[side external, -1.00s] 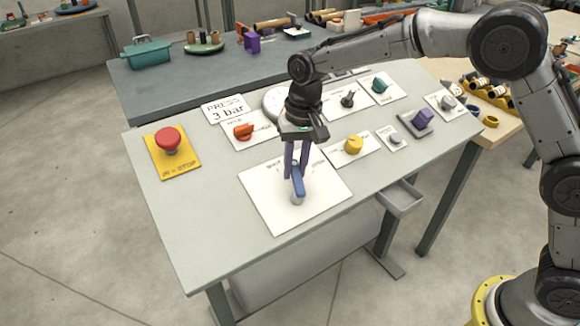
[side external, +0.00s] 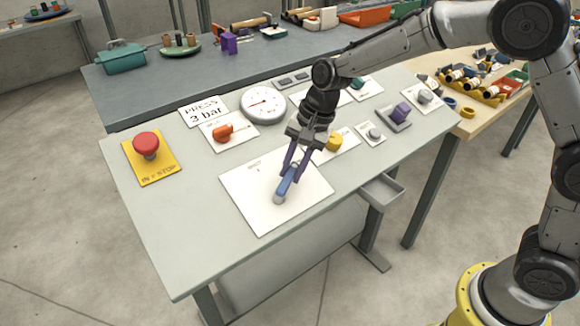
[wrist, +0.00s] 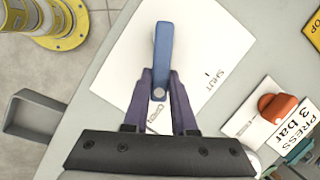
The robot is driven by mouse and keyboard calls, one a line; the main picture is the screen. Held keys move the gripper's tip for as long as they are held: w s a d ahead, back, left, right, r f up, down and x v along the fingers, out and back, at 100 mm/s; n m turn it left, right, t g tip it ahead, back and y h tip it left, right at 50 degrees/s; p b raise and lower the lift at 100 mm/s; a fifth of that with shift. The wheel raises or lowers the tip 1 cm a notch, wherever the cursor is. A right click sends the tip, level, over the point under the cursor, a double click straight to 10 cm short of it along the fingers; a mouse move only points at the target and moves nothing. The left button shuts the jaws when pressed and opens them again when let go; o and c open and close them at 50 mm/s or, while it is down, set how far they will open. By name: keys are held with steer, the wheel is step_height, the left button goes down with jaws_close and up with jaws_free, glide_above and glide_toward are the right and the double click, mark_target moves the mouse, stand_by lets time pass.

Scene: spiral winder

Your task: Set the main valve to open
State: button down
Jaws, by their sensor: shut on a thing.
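The main valve is a blue lever (side external: 286,184) on a white plate (side external: 252,216). It slants up and right from its pivot in the side view. In the wrist view the blue lever (wrist: 163,48) runs down toward the printed OPEN mark (wrist: 153,116), with the SHUT mark (wrist: 218,80) off to the right. My gripper (side external: 292,168) is shut on the lever's far end; its purple fingers show in the wrist view (wrist: 160,80). A grey round part (wrist: 158,92) shows between the fingers. In the side view my gripper hides the OPEN mark.
A red stop button (side external: 147,143) stands left. An orange knob (side external: 223,132), a gauge (side external: 262,104) and a yellow knob (side external: 333,142) lie behind the valve plate. The table's front left is bare.

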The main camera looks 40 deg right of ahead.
steer(key=shift+r, duration=0.1)
stand_by(0.4)
steer(key=c, duration=0.7)
jaws_free()
steer(key=shift+s, duration=0.1)
steer(key=v, duration=1.3)
steer(key=shift+s+d+r, duration=0.15)
steer(key=shift+r, duration=0.2)
